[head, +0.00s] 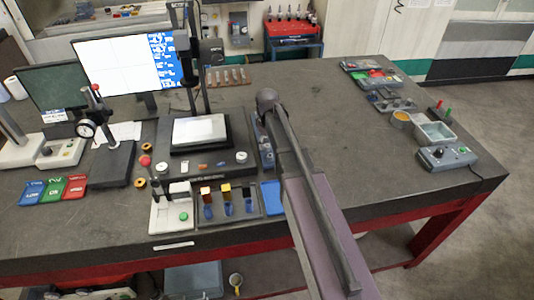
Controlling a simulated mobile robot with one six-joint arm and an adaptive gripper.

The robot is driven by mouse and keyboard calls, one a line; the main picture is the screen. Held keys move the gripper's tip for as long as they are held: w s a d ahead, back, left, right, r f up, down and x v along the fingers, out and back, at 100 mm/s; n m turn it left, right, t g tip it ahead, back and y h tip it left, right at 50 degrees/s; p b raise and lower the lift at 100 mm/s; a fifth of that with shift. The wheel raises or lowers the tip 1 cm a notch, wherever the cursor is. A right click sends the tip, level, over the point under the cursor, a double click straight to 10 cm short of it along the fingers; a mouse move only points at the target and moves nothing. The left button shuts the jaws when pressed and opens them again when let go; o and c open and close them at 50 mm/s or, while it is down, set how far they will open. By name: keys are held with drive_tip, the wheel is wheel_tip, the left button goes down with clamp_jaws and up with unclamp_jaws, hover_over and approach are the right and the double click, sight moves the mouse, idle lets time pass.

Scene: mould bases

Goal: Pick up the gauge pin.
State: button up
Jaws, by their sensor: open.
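I cannot tell for sure which thing is the gauge pin. A wooden rack (228,83) with several small upright silver pieces stands at the back middle of the table. A divided tray (260,202) at the front middle holds coloured blocks. My arm (315,205) reaches from the bottom edge over the table. I cannot make out my gripper, and nothing held shows.
The dark table (330,95) has clear room behind and right of my arm. A screen (120,62), a dial gauge (86,128) and a flat plate (198,130) stand left of it.

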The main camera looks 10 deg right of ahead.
drive_tip(key=shift+f+b, duration=0.5)
drive_tip(key=shift+f, duration=0.35)
drive_tip(key=shift+c, duration=0.2)
clamp_jaws()
